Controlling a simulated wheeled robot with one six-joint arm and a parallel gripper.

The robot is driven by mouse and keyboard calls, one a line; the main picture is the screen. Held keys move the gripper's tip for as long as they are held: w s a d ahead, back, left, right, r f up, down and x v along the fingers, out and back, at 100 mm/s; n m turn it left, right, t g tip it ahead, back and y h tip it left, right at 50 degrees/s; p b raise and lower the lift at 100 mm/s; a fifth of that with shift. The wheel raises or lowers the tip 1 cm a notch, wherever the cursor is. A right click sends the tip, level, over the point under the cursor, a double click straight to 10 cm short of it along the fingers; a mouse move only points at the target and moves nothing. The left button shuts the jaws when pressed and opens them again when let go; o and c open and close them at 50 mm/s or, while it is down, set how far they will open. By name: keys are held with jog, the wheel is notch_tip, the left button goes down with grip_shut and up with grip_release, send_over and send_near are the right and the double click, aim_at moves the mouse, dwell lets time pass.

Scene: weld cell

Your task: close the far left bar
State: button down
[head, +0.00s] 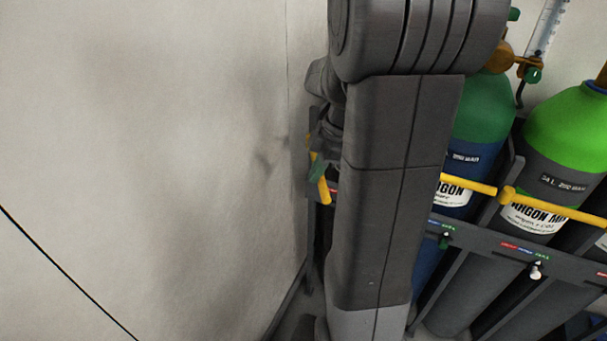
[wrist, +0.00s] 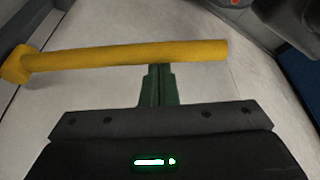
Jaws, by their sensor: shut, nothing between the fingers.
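The far left bar is a yellow rod (wrist: 125,57) that crosses the upper part of the wrist view. It has a thicker yellow knob at its left end, and its right end is free. My gripper (wrist: 159,72) has its green fingers together, with nothing between them. The fingertips are at the bar's lower edge in the picture; I cannot tell whether they touch it. In the head view, a short piece of the yellow bar (head: 323,190) shows left of my arm, with my green gripper (head: 317,168) against it. My arm hides the rest.
A rack (head: 490,247) stands right of my arm, with a green-topped cylinder (head: 484,112) and a lime-topped cylinder (head: 571,125). Another yellow bar (head: 555,208) crosses in front of the lime-topped one. A bare pale wall (head: 150,150) fills the left.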

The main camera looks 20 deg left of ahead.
jog(key=w+d+n, duration=0.2)
jog(key=w+d, duration=0.2)
jog(key=d, duration=0.1)
jog(key=shift+w+d+g+b, duration=0.2)
jog(key=shift+d+g+b, duration=0.1)
jog(key=shift+d, duration=0.1)
dwell(0.7)
